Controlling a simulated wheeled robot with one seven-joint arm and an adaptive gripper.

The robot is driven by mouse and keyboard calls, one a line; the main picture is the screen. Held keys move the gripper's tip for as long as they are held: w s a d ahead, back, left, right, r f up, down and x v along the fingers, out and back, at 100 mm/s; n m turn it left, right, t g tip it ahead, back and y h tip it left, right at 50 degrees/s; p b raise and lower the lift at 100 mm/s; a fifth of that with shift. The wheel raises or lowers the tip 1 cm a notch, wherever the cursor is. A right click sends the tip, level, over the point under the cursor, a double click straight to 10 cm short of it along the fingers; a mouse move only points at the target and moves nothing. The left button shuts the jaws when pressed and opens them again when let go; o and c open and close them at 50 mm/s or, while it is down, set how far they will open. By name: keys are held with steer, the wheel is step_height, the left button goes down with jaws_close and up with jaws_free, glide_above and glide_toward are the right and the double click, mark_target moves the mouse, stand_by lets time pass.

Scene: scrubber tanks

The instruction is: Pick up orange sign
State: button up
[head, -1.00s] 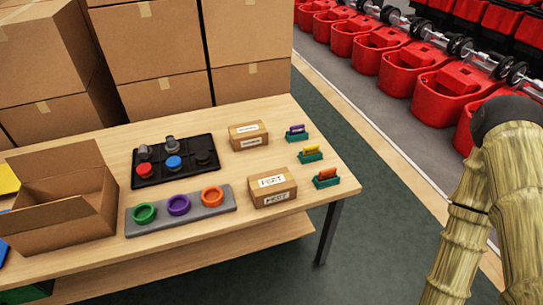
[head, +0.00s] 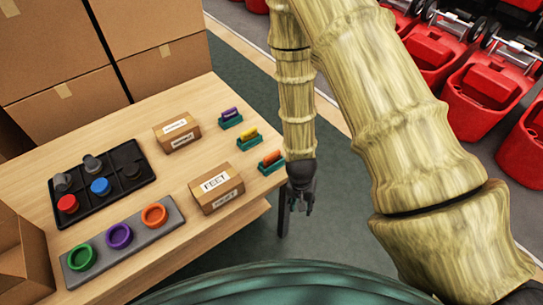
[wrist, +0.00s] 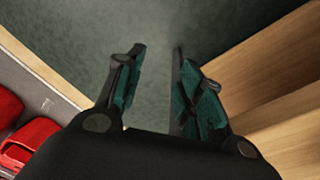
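The orange sign (head: 271,157) stands in a small green holder (head: 272,168) at the right edge of the wooden table, the nearest of three such holders in a row. My gripper (head: 302,207) hangs just off the table's right edge, to the right of and below the orange sign in the head view. In the wrist view my gripper (wrist: 158,62) has its two fingers apart with only green floor between them. The orange sign does not show in the wrist view.
A yellow sign (head: 248,134) and a purple sign (head: 230,113) stand in holders behind the orange one. A box marked FEET (head: 217,189) sits to its left. The table edge (wrist: 285,105) lies right of my fingers in the wrist view. Red machines (head: 488,90) line the right.

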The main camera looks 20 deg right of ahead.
steer(key=w+r+m, duration=0.3)
steer(key=w+r, duration=0.4)
steer(key=w, duration=0.1)
step_height(320, 180, up, 12)
steer(key=m+y, duration=0.1)
steer(key=m, duration=0.3)
glide_above(272, 154)
steer(key=shift+s+d+f+p, duration=0.15)
steer(key=shift+f+p, duration=0.15)
steer(key=shift+f, duration=0.65)
steer(key=shift+d+f+p, duration=0.1)
steer(key=shift+f+p, duration=0.15)
steer(key=shift+f, duration=0.7)
steer(key=shift+s+d+f+p, duration=0.15)
steer(key=shift+f+p, duration=0.15)
steer(key=shift+f, duration=0.65)
steer(key=shift+w+a+f+p, duration=0.2)
steer(key=shift+f+p, duration=0.2)
steer(key=shift+f, duration=0.55)
steer(key=shift+w+a+f+p, duration=0.15)
steer(key=shift+f+p, duration=0.25)
steer(key=shift+f, duration=1.3)
jaws_close()
